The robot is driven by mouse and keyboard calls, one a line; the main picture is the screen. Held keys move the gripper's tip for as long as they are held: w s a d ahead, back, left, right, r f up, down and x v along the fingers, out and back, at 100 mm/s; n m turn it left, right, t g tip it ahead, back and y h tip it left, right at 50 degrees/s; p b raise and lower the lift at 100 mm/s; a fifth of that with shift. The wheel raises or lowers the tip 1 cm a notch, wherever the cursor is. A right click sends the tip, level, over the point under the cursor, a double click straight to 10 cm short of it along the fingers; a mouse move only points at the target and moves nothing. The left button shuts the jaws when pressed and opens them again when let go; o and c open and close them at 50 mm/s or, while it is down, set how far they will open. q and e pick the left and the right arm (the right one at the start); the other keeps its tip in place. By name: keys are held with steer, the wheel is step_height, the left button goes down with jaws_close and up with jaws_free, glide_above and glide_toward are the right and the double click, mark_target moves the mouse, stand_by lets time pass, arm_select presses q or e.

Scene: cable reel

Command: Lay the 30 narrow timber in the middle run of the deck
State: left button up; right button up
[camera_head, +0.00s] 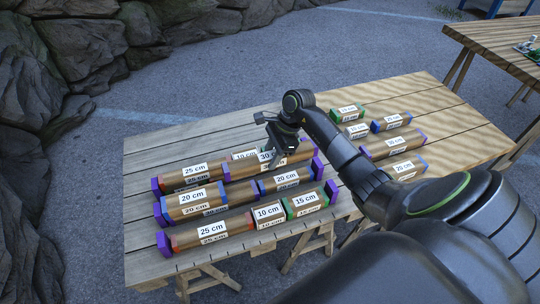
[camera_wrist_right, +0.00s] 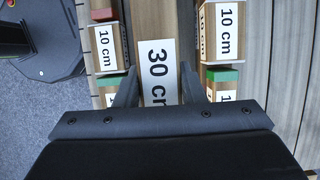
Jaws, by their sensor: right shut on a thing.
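My right gripper (camera_head: 274,160) is shut on the narrow 30 cm timber (camera_head: 296,155), a brown bar with purple end marks. In the right wrist view its label (camera_wrist_right: 159,70) lies between the two fingers. In that view it is between two rows with 10 cm pieces, one on the left (camera_wrist_right: 105,48) and one on the right (camera_wrist_right: 229,30). The deck's front run has a red-ended 25 cm piece (camera_head: 190,239), a 10 cm and a green-ended 15 cm. Behind lie blue-ended 20 cm pieces (camera_head: 193,196). I cannot tell if the held timber touches the deck. My left gripper is out of view.
Loose timbers lie on the right of the wooden table (camera_head: 440,100): a green-ended piece (camera_head: 347,111), a blue-ended 20 cm piece (camera_head: 391,121) and a purple-ended 30 cm piece (camera_head: 392,143) among them. My right arm hides part of the table. Rocks (camera_head: 30,110) stand left.

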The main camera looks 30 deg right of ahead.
steer(key=shift+d+f+b, duration=0.2)
steer(key=shift+f+b, duration=0.35)
steer(key=shift+f, duration=0.55)
step_height(320, 180, down, 4)
steer(key=b, duration=0.3)
steer(key=shift+f+b, duration=0.45)
steer(key=shift+a, duration=0.1)
steer(key=shift+r, duration=0.1)
steer(key=shift+b, duration=0.3)
steer(key=shift+f+b, duration=0.95)
steer(key=shift+b, duration=0.05)
steer(key=o, duration=1.2)
